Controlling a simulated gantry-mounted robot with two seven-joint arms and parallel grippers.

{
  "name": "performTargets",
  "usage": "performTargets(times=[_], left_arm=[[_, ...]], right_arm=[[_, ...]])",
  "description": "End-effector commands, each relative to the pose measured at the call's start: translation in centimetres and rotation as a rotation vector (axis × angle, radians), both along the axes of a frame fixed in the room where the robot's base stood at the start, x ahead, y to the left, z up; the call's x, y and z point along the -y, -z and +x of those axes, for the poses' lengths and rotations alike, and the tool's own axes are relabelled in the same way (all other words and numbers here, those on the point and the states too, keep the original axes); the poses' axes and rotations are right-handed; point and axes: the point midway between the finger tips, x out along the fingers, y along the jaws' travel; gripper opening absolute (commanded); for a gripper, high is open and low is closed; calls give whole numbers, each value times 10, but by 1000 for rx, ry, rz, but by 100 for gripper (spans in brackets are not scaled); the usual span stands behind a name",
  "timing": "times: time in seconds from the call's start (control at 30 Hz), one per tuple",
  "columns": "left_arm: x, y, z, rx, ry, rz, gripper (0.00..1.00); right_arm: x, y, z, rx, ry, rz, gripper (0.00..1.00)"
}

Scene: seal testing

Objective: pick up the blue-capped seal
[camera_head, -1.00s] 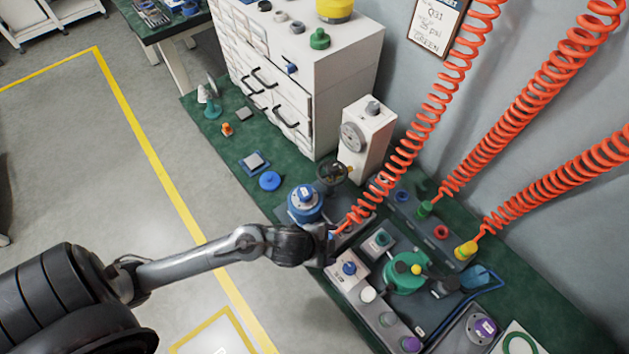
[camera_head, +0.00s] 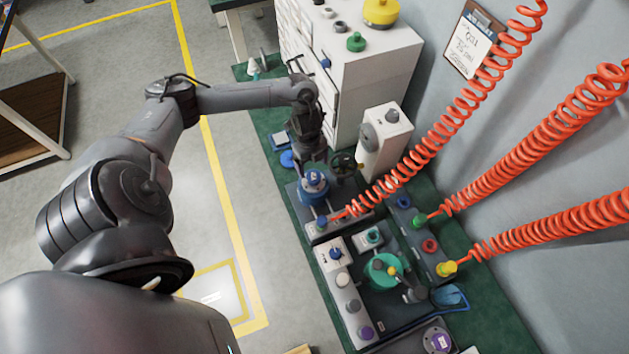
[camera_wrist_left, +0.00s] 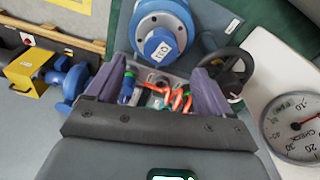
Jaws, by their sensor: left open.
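My left gripper (camera_head: 312,158) points down just behind the blue round fixture (camera_head: 313,183) in the head view. In the left wrist view its fingers (camera_wrist_left: 160,88) are apart with nothing gripped; small red, blue and green items show beyond them, out of reach as far as I can tell. The fixture, with a labelled blue cap (camera_wrist_left: 162,46), lies beyond the fingers. A small blue-capped piece (camera_head: 336,253) stands on a white block at the front of the bench, apart from the gripper. I cannot tell which blue-topped piece is the seal. My right gripper is not in view.
A black handwheel (camera_wrist_left: 232,70) and a dial gauge (camera_wrist_left: 302,128) are close to the right of my fingers. A white drawer cabinet (camera_head: 372,62) stands behind. Orange coiled hoses (camera_head: 440,118) hang over the bench. A green-topped fixture (camera_head: 380,270) stands in front.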

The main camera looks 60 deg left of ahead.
Motion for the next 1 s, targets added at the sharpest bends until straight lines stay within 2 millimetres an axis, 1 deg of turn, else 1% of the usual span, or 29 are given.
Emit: performTargets(times=[0.03, 0.1, 0.27, 0.33, 0.5, 0.6, 0.73, 0.97, 1.0], left_arm=[[2, 9, 0, -1, 0, -1, 82], [2, 16, 0, -1, 0, 0, 82], [3, 26, 0, 1, 1, 0, 82], [3, 32, 0, 0, 1, 0, 82], [3, 55, -1, 0, 0, 0, 82], [4, 66, 0, 2, 1, 1, 82], [6, 73, 0, 2, 2, 1, 82], [5, 73, 0, 2, 2, 2, 82], [5, 73, 0, 2, 2, 2, 79]], right_arm=[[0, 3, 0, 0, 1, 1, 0], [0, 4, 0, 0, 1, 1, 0], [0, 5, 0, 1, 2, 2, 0], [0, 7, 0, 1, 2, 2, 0], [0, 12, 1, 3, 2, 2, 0], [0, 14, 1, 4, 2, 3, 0], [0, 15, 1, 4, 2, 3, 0], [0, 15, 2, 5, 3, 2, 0], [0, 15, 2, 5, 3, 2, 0]])
